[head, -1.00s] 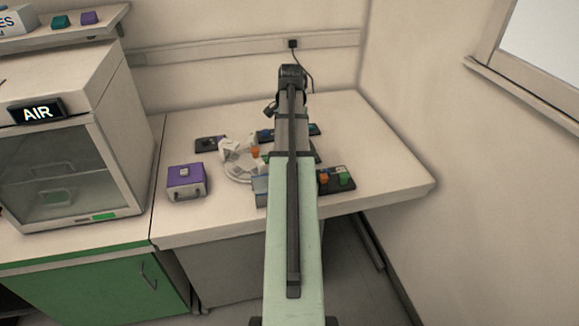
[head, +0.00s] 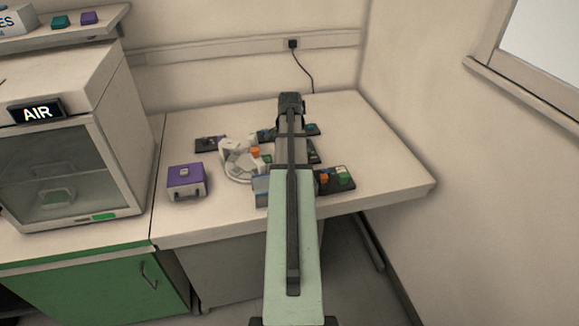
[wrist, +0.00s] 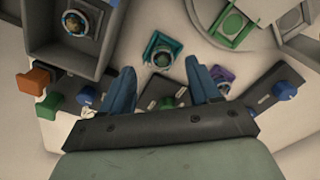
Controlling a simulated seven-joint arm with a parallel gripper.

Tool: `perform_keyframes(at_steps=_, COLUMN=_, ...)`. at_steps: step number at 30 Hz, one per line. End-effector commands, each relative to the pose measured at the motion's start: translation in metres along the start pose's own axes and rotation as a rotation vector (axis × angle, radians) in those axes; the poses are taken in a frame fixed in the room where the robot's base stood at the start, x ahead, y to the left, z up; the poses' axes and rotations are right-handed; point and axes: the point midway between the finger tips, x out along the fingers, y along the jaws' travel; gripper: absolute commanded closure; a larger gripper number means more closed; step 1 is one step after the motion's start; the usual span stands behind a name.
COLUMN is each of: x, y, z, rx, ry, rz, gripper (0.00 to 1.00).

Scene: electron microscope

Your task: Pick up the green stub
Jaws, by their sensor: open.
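My gripper (wrist: 160,66) is open and empty in the wrist view, with two blue fingers apart. A teal-green square piece with a round metal top (wrist: 162,50) lies on the pale surface just beyond and between the fingertips, not touching them. A brighter green square piece with a round opening (wrist: 232,22) is at the upper right. I cannot tell which of these is the green stub. In the head view, green pieces show right of my arm (head: 344,177) and left of it (head: 266,159); a teal one (head: 312,129) sits farther back. My arm hides the gripper there.
A purple piece (wrist: 222,74) lies close beside the right finger. A grey walled box (wrist: 45,50) stands at the left, near an orange piece (wrist: 36,79). A dark block with a blue knob (wrist: 285,91) is at the right. A purple case (head: 186,182) stands on the bench.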

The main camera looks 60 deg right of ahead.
Motion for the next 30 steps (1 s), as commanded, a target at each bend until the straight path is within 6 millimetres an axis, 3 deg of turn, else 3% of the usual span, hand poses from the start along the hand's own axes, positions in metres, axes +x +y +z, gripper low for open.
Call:
perform_keyframes(at_steps=9, x=0.036, y=-0.003, z=0.0, rx=0.0, ry=-0.001, rz=0.001, gripper=0.39)
perform_keyframes(at_steps=18, x=0.041, y=-0.003, z=0.0, rx=0.0, ry=0.0, rz=0.0, gripper=0.39)
perform_keyframes(at_steps=30, x=0.04, y=-0.003, z=0.0, rx=0.0, ry=0.0, rz=0.0, gripper=0.77)
